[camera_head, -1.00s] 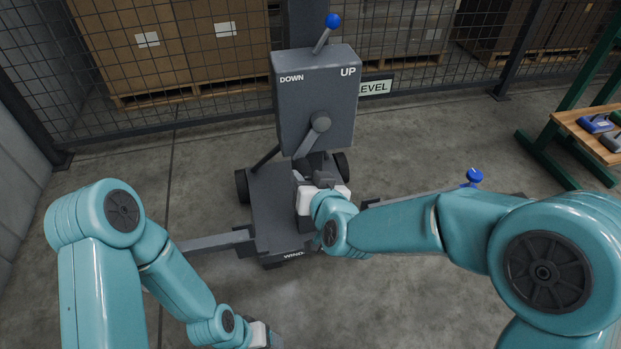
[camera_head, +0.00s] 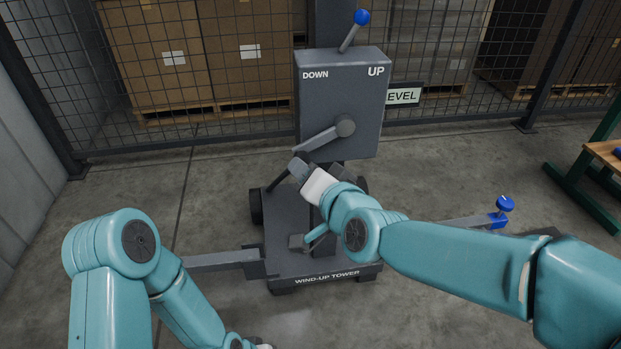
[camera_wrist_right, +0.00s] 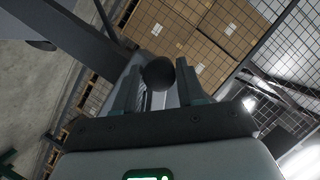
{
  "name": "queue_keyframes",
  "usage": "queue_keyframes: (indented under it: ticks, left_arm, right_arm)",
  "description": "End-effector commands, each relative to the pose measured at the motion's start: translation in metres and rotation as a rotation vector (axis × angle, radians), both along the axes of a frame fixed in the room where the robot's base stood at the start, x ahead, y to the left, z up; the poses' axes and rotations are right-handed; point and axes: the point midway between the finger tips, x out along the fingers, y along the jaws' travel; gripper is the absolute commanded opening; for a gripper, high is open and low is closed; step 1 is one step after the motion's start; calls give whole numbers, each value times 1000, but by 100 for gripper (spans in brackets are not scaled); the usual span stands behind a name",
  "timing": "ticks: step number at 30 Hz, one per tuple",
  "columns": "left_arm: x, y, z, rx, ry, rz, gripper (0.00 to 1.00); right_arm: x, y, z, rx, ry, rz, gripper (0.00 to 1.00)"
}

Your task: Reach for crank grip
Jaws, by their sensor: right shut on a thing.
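The wind-up tower's grey box (camera_head: 340,95) carries a crank arm (camera_head: 318,140) that slants down and left from its hub. My right gripper (camera_head: 298,168) is at the arm's lower end, in front of the box. In the right wrist view, the dark round crank grip (camera_wrist_right: 158,73) sits between the two fingers of my right gripper (camera_wrist_right: 158,92), which is shut on it. In the head view the grip is mostly hidden by the gripper. My left arm hangs low at the left; its gripper is cut off by the bottom edge.
A lever with a blue ball (camera_head: 361,17) tops the box, between the DOWN and UP labels. The tower's base (camera_head: 330,268) has outriggers, one with a blue knob (camera_head: 505,204). Mesh fencing (camera_head: 140,110) and pallets stand behind. A wooden bench (camera_head: 606,155) is at right.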

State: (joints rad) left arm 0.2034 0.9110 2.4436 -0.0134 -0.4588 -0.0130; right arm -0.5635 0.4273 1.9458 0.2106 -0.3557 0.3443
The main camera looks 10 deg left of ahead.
Motion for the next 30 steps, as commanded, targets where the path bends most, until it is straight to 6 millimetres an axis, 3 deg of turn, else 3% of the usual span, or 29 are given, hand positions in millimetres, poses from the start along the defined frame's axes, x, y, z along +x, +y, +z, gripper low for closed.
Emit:
queue_keyframes:
  ticks: [5,18,27,30]
  left_arm:
    - [0,0,0,0,1,0,65]
    - [0,0,0,0,1,0,65]
    - [0,0,1,0,2,-1,65]
    - [-4,-1,10,-3,13,-2,65]
  right_arm:
    - [-1,4,9,59,12,6,0]
    - [-5,15,52,484,148,11,0]
    - [-5,16,54,496,152,10,0]
    - [-5,16,58,440,134,8,0]
